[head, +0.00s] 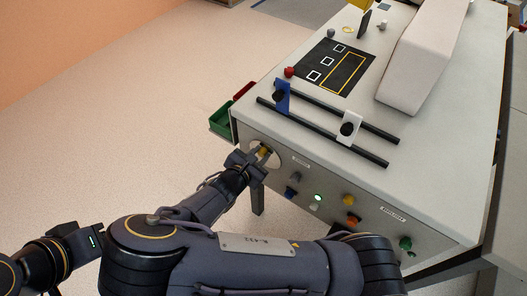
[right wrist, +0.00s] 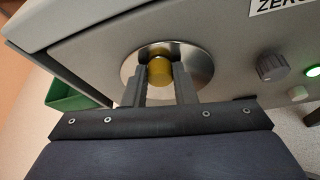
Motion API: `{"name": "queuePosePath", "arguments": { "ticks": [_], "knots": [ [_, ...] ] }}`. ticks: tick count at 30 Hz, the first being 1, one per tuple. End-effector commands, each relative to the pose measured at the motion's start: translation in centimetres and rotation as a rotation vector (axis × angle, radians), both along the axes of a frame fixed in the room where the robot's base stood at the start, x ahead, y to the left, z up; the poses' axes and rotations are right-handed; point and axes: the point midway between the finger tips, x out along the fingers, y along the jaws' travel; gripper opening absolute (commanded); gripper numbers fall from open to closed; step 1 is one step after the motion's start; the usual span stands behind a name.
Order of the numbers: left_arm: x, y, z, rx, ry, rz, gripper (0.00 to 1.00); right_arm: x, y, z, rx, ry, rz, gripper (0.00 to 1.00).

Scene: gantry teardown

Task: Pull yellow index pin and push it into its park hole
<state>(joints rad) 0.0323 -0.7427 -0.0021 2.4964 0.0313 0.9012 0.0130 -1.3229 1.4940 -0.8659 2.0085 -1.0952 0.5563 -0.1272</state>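The yellow index pin (right wrist: 160,72) sits in the middle of a round metal plate (right wrist: 194,60) on the bench's front panel. In the head view the pin (head: 264,150) is partly covered by my right gripper (head: 259,156). In the right wrist view, the fingers of my right gripper (right wrist: 160,84) stand on both sides of the pin and the pin fills the gap between them. No separate park hole can be made out in either view. My left gripper (head: 88,238) is at the lower left, away from the bench; its fingers are not clear.
The panel carries several knobs, including a grey one (right wrist: 273,67), and a lit green button (head: 318,198). A green bin (head: 222,122) hangs at the bench's left side. Two black rails (head: 330,135) with blue and white blocks lie on top. Open floor is at the left.

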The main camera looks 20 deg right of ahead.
Motion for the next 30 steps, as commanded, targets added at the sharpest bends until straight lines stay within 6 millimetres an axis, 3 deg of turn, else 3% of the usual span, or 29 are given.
{"name": "queuePosePath", "arguments": {
  "ticks": [1,5,30],
  "knots": [
    [0.0,0.0,0.0,0.000,0.000,0.000,0.48,0.0,0.0,0.0,0.000,0.000,0.000,0.16],
    [0.0,0.0,0.0,0.000,0.000,0.000,0.48,0.0,0.0,0.0,0.000,0.000,0.000,0.00],
    [0.0,0.0,0.9,0.000,0.000,0.000,0.48,-2.0,2.7,0.0,0.001,0.000,0.002,0.00]
  ]
}}
